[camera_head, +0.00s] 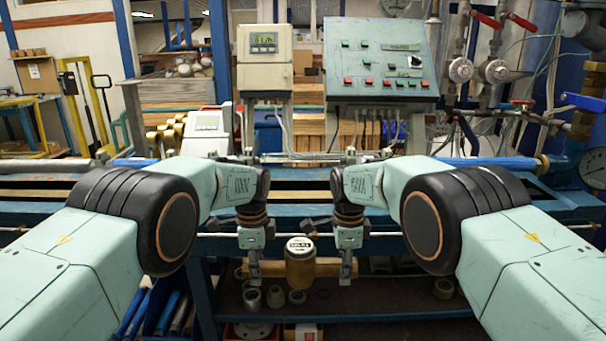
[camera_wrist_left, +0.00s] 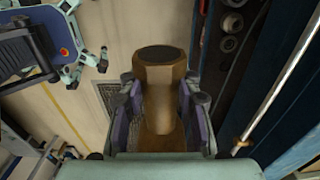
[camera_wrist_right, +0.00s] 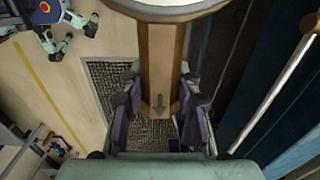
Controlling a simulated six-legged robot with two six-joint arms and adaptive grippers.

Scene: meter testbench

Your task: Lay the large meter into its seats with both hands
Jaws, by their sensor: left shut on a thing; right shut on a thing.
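The large meter (camera_head: 300,267) is a brass pipe with a round body in its middle and a pale, dark-rimmed dial on top. It hangs roughly level in front of the bench, below its top. My left gripper (camera_head: 254,271) is shut on the pipe's left part; its dark open end (camera_wrist_left: 159,53) shows in the left wrist view. My right gripper (camera_head: 346,271) is shut on the right part; an arrow marks the pipe (camera_wrist_right: 160,60) in the right wrist view. The far pipe end is hidden there. I cannot clearly make out the seats on the bench.
The blue bench (camera_head: 400,185) lies beyond the meter, with a thin rail along its front. A blue pipe (camera_head: 485,162) lies along the bench at right. A sloped control box (camera_head: 383,65) stands behind. A lower shelf (camera_head: 385,305) holds several small round parts.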

